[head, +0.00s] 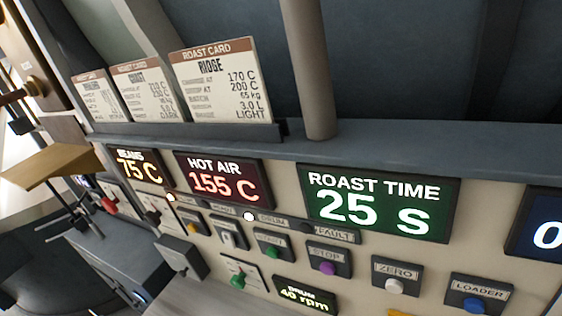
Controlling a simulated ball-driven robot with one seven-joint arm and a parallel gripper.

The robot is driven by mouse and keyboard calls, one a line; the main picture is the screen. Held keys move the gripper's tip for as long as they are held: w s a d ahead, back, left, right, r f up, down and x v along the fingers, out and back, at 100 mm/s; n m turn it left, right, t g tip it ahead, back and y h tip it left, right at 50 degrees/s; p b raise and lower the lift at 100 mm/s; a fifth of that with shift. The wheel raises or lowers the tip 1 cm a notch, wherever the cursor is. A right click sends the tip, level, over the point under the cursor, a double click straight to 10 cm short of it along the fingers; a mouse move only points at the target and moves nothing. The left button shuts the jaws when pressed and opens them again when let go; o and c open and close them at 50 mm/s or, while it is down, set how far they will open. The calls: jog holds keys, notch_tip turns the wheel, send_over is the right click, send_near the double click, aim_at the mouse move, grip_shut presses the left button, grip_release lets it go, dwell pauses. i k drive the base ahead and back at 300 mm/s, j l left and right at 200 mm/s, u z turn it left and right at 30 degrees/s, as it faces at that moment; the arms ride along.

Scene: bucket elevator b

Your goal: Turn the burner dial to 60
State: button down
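I cannot tell for sure which control is the burner dial, as the small labels are unreadable. A red knob (109,205) sits on a plate at the panel's left end. A dark knob (153,216) on a pale plate is to its right. No display reading 60 shows. My gripper is not in view.
Displays read BEANS 75 C (139,166), HOT AIR 155 C (217,180) and ROAST TIME 25 S (379,204). START (268,243), STOP (329,258), ZERO (395,274) and LOADER (478,292) buttons sit below. Roast cards (215,80) stand on the ledge, beside a post (312,70).

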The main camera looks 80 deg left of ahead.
aim_at(152, 219)
jog(key=u, duration=1.5)
jog(key=k+j+u, duration=0.1)
jog(key=u, duration=0.25)
jog(key=k+j+u, duration=0.1)
jog(key=u, duration=0.25)
jog(key=j+u, duration=0.35)
